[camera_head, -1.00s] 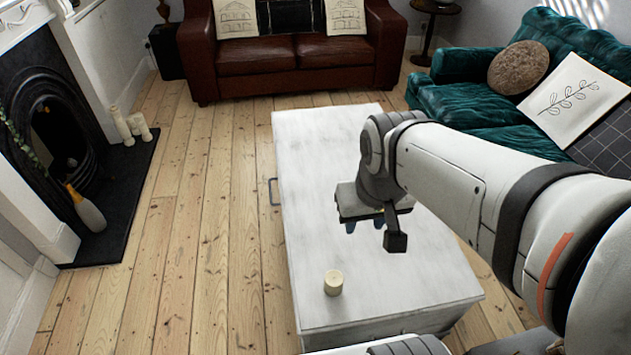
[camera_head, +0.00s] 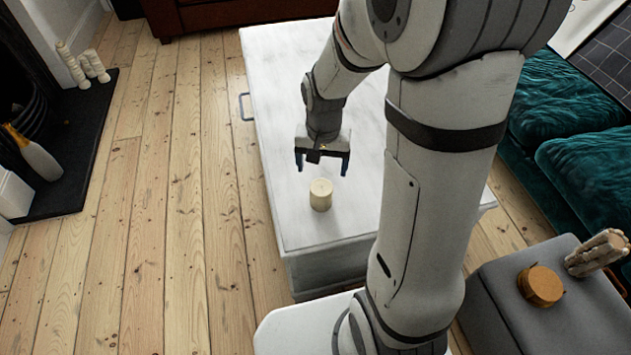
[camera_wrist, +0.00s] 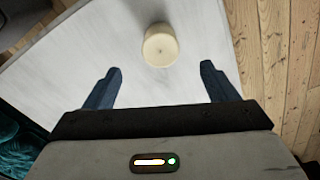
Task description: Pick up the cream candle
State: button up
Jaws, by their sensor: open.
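The cream candle (camera_head: 321,195) is a short upright cylinder on the white table (camera_head: 275,120), close to its near edge. It also shows in the wrist view (camera_wrist: 160,46), at the top middle, beyond the fingertips and roughly centred between them. My gripper (camera_head: 321,172) is open and empty, with its two blue fingers spread. It is just behind the candle in the head view and above the table. In the wrist view the fingers (camera_wrist: 160,80) do not touch the candle.
A grey ottoman (camera_head: 520,310) at the lower right holds a round wooden box (camera_head: 540,286) and a wooden hand (camera_head: 598,252). A green sofa (camera_head: 590,170) stands at the right. Floorboards left of the table are clear.

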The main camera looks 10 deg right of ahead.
aim_at(320, 186)
jog(key=shift+m, duration=0.3)
jog(key=f+b, duration=0.1)
jog(key=f, duration=0.4)
jog(key=w+f+b, duration=0.1)
jog(key=f, duration=0.2)
jog(key=shift+w+b, duration=0.1)
jog(key=shift+b, duration=0.25)
notch_tip(320, 186, down, 6)
jog(key=b, duration=0.3)
jog(key=shift+d, duration=0.15)
jog(key=shift+r, duration=0.1)
jog(key=c, duration=1.2)
jog(key=shift+o, duration=0.2)
jog(key=shift+r, duration=0.1)
